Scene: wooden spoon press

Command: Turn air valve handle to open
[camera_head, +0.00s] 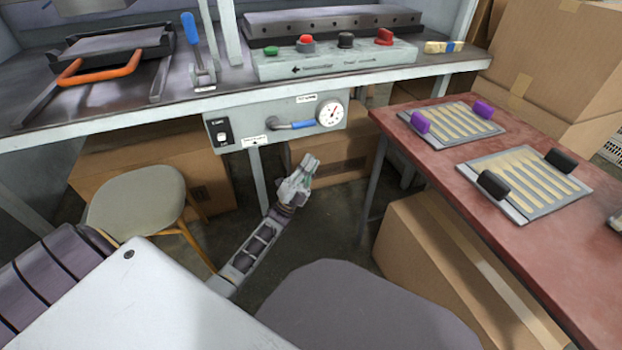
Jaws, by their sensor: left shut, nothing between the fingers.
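The air valve handle (293,125) is a small blue lever on the grey panel (240,127) under the machine's bench edge. It lies roughly level, just left of a round white gauge (331,113). My left gripper (312,160) is below the handle and a little to its right, apart from it in the picture. Its fingers are together with nothing between them. My right gripper is not in view.
A black switch (222,131) sits at the panel's left. A control box (335,62) with several buttons stands above. A red table (480,200) with two trays is at right. A stool (137,203) is at left, and cardboard boxes (440,270) stand below.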

